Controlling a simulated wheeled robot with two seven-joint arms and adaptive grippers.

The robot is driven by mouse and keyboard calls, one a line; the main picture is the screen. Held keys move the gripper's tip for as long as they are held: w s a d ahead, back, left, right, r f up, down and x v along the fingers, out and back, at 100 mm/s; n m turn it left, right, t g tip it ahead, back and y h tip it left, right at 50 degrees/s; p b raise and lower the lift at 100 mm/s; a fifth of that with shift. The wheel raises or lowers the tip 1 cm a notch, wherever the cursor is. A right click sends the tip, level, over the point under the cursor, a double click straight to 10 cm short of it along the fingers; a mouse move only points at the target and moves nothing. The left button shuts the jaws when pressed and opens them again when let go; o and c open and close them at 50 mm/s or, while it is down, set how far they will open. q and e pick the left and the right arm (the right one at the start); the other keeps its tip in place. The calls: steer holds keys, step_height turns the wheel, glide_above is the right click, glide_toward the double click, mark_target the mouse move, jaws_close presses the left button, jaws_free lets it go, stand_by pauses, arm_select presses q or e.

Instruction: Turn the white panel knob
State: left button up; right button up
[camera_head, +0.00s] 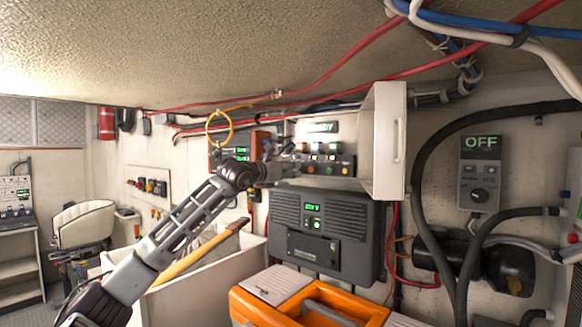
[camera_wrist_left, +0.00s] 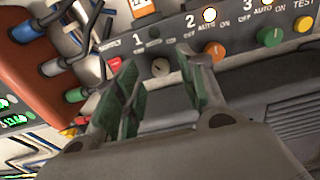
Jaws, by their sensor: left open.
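The white panel knob (camera_wrist_left: 160,67) is a small pale round knob on the grey switch panel (camera_wrist_left: 240,18), by the label 1. An orange knob (camera_wrist_left: 215,51) and a green knob (camera_wrist_left: 270,36) sit to its right in the left wrist view. My left gripper (camera_wrist_left: 156,75) is open, its two fingers on either side of the white knob in that view. Contact cannot be told. In the head view my left gripper (camera_head: 278,171) is at the left end of the panel (camera_head: 322,165), and the white knob cannot be made out there. My right gripper is out of view.
An open white door (camera_head: 389,140) juts out right of the panel. A dark grey unit (camera_head: 350,222) is below it. An orange case (camera_head: 252,306) and a white bin (camera_head: 186,307) stand in front. An orange-red box (camera_wrist_left: 28,75) with cable plugs sits left of the panel.

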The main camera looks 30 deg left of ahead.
arm_select(q)
steer(key=shift+w+d, duration=0.1)
steer(key=shift+w, duration=0.6)
jaws_close()
